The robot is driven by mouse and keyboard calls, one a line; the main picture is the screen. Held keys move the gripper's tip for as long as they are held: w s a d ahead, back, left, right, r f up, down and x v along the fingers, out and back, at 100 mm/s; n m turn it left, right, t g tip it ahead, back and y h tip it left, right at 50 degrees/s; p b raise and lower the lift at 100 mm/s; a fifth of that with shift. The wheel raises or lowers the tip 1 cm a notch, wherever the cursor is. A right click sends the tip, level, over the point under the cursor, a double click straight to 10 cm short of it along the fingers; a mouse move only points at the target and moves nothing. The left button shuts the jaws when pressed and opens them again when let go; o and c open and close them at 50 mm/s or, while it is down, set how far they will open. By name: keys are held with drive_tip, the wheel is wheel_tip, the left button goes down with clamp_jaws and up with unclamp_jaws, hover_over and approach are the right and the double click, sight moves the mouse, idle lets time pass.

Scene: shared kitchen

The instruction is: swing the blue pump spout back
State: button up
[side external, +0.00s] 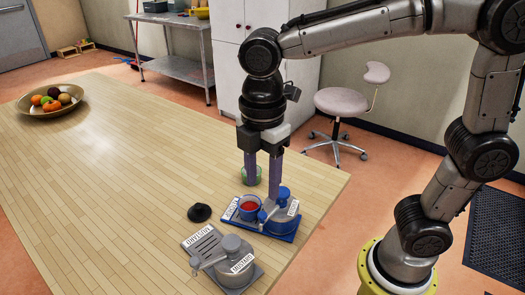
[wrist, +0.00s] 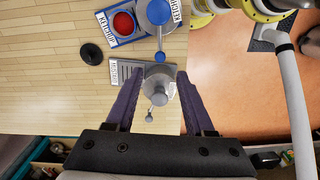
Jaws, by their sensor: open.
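The blue ketchup pump (side external: 282,218) stands on a blue base beside a cup of red sauce (side external: 249,209). Its blue spout (side external: 262,216) ends in a ball and points away from the cup, towards the mustard stand. The spout ball also shows in the wrist view (wrist: 161,57), just beyond my fingertips. My gripper (side external: 262,185) is open and empty, fingers down. It overlaps the back of the ketchup stand in the side view; the wrist view shows the grey mustard pump (wrist: 158,90) between the fingers. It seems to hang above the stands; exact height is unclear.
The grey mustard stand (side external: 208,246) sits in front of the ketchup stand. A small black object (side external: 199,212) lies left of both. A fruit bowl (side external: 50,101) is far left; the table between is clear. The table edge is close on the right.

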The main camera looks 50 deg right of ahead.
wheel_tip(320, 180, up, 7)
drive_tip(key=shift+f, duration=0.2)
drive_tip(key=shift+d, duration=0.1)
drive_tip(key=s+d+r+m+t, duration=0.2)
drive_tip(key=s+d+m, duration=0.25)
drive_tip(key=d, duration=0.35)
drive_tip(key=s+d+f+m+t, duration=0.3)
drive_tip(key=s+d+f+m, duration=0.2)
drive_tip(key=f+m, duration=0.4)
drive_tip(key=s+m, duration=0.1)
drive_tip(key=m, duration=0.2)
drive_tip(key=shift+t, duration=0.3)
